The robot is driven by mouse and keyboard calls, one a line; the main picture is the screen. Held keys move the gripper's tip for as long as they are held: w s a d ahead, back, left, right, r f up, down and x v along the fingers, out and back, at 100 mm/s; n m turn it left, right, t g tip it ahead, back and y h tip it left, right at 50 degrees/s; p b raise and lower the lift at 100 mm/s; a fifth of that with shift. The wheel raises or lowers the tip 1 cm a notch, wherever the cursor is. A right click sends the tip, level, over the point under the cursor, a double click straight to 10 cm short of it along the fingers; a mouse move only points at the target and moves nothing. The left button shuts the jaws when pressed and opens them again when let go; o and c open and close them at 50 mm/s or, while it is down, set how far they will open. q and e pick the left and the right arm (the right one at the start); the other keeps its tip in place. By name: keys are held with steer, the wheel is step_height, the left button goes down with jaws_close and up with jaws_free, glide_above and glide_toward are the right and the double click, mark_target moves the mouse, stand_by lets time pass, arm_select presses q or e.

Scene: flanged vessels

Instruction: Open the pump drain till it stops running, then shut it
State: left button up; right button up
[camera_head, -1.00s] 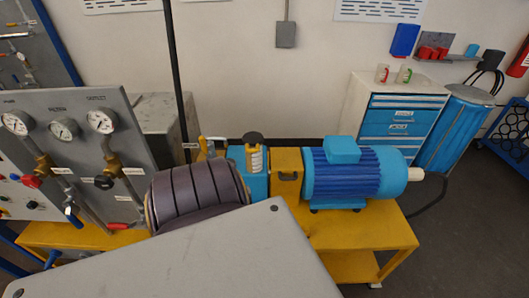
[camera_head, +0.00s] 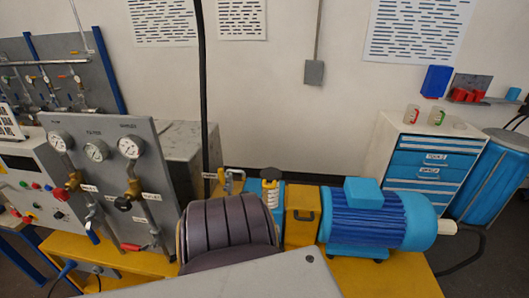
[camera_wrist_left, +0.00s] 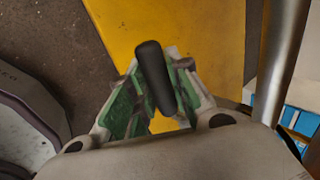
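The pump's blue casing (camera_head: 273,196) stands on the yellow skid (camera_head: 395,277) in the head view, beside a yellow coupling guard (camera_head: 301,216) and the ribbed blue motor (camera_head: 375,217). A ribbed dark cylinder in the foreground hides its lower front. In the left wrist view my left gripper (camera_wrist_left: 157,75) has green pads drawn in on both sides of a black handle (camera_wrist_left: 155,78), above yellow metal. The fingers look shut on the handle. Its valve body and any running liquid are hidden. The left gripper is hidden in the head view, and my right gripper is in neither view.
A grey gauge panel (camera_head: 100,130) with several valves stands at the left end of the skid. A blue and white drawer cabinet (camera_head: 430,160) stands behind the motor. In the left wrist view a metal pipe (camera_wrist_left: 284,55) rises close to the gripper's right.

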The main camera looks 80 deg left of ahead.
arm_select(q)
steer(key=o, duration=0.4)
steer(key=shift+w, duration=0.1)
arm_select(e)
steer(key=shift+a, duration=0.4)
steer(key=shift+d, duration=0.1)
arm_select(q)
steer(key=shift+s+a, duration=0.1)
steer(key=shift+s, duration=0.15)
